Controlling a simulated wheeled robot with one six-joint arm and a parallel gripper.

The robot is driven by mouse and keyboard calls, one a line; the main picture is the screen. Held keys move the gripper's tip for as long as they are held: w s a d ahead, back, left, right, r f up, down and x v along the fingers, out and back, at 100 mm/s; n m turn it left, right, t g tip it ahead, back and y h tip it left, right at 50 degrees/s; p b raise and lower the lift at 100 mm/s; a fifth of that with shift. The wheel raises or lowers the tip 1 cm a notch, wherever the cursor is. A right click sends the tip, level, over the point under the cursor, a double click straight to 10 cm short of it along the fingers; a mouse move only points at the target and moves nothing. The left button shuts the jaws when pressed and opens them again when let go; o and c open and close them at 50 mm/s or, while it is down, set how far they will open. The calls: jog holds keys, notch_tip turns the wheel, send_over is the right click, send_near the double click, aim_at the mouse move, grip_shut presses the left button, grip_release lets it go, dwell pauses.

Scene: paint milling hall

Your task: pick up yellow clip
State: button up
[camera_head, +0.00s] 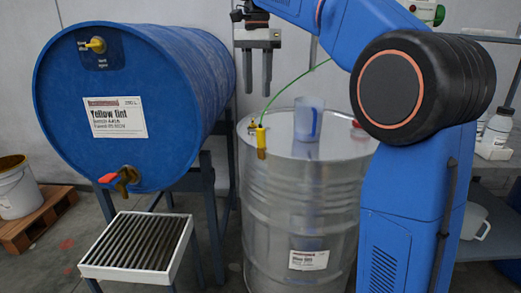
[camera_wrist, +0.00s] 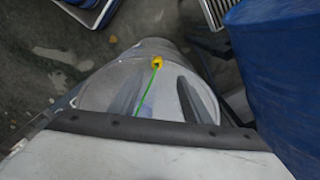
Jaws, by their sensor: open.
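The yellow clip (camera_head: 261,138) grips the near left rim of the upright metal drum (camera_head: 283,205). A thin green cable (camera_head: 292,82) runs from it up to the right. In the wrist view the clip (camera_wrist: 157,61) shows at the drum's rim, with the cable coming toward the camera. My gripper (camera_head: 257,88) hangs above the clip in the head view, fingers pointing down, open and empty. It is apart from the clip. In the wrist view its two fingers show as dark shapes on either side of the cable.
A translucent blue beaker (camera_head: 308,122) stands on the drum lid, right of the clip. A large blue drum (camera_head: 170,85) lies on a stand at left, with a slatted tray (camera_head: 140,243) below its tap. A white bottle (camera_head: 497,128) stands on the right shelf.

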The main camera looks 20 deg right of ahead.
send_over(261, 148)
jog(key=w, duration=0.1)
jog(key=f, duration=1.1)
jog(key=shift+a+f, duration=0.4)
jog(key=f, duration=0.2)
jog(key=d+f, duration=0.1)
jog(key=f, duration=0.1)
jog(key=shift+f, duration=0.75)
grip_shut()
jog(key=shift+r, duration=0.15)
